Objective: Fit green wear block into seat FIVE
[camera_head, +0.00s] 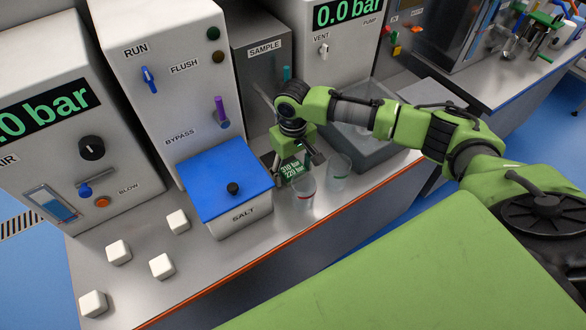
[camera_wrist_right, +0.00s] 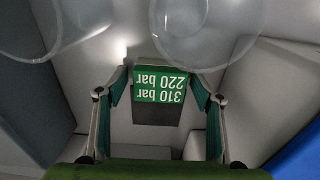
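A small green piece (camera_head: 295,168) marked "310 bar 220 bar" is at the bench by the cups; whether it is the wear block I cannot tell. In the right wrist view the green piece (camera_wrist_right: 160,82) shows between my right fingers, with a dark grey patch beside it. My right gripper (camera_head: 299,164) points down over it, fingers spread; it also shows open in the wrist view (camera_wrist_right: 160,95), with small gaps to the piece. No seat marked FIVE is legible. My left gripper is out of view.
Clear cups (camera_head: 304,190) (camera_head: 339,170) stand close to my right gripper. A blue-lidded SALT box (camera_head: 227,185) is to its left and a grey tub (camera_head: 370,150) to its right. Several white blocks (camera_head: 119,252) lie at the bench's left. Another bench (camera_head: 510,85) stands at upper right.

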